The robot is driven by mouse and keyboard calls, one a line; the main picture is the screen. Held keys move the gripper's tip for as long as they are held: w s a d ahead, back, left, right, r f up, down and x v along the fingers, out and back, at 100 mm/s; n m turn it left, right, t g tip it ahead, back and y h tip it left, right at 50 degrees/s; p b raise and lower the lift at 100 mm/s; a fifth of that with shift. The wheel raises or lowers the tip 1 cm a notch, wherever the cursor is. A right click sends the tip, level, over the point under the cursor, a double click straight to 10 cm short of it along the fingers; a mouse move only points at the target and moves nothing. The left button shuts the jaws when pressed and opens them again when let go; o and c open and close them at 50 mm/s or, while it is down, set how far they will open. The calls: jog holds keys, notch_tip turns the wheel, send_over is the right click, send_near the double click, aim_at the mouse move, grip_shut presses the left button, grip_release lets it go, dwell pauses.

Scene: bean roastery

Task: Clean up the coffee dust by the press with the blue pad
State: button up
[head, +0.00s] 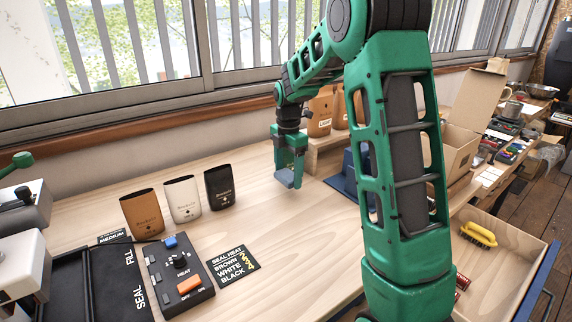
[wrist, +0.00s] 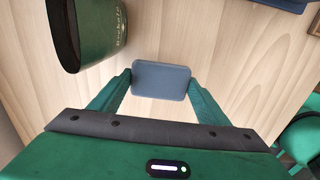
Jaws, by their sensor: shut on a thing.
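My gripper (head: 289,160) is shut on the blue pad (head: 286,178), a small blue-grey block, and holds it over the wooden bench right of the bags. In the wrist view the pad (wrist: 161,80) sits between the two green fingers (wrist: 160,88). I cannot make out any coffee dust on the bare wood in either view. A grey-and-white machine with a green handle (head: 22,160), possibly the press, stands at the left edge, partly cut off. My arm hides part of the bench's right side.
Brown (head: 142,213), white (head: 183,199) and black (head: 219,188) bags stand left of my gripper. A control box (head: 180,278) and label card (head: 232,265) lie in front.

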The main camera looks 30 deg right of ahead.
jog(key=shift+r, duration=1.8)
